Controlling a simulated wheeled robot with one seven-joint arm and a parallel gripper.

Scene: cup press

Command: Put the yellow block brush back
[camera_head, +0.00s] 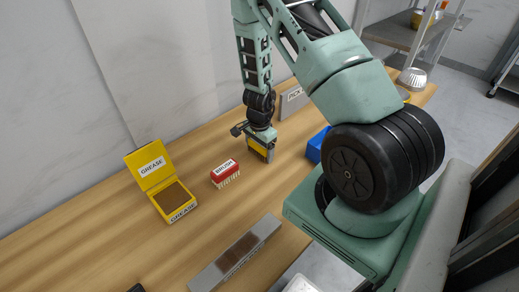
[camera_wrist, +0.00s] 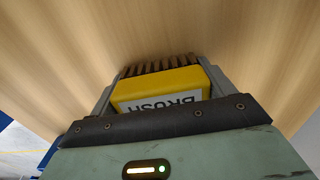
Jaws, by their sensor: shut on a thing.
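The yellow block brush (camera_wrist: 160,86) is between my gripper's fingers in the wrist view, its label reading BRUSH and its dark bristles facing away from the palm. In the head view the yellow brush (camera_head: 258,147) shows at the end of my arm, over the wooden table (camera_head: 120,232). My gripper (camera_wrist: 158,72) is shut on it, one finger along each side. In the head view my gripper (camera_head: 262,148) is low over the table, right of the red brush (camera_head: 226,172). I cannot tell whether the bristles touch the wood.
An open yellow GREASE box (camera_head: 162,183) stands at the left. A grey tray with a brown strip (camera_head: 238,255) lies at the front. A blue object (camera_head: 317,145) is right of my gripper. A grey labelled box (camera_head: 292,100) stands behind it. The wall borders the table's back.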

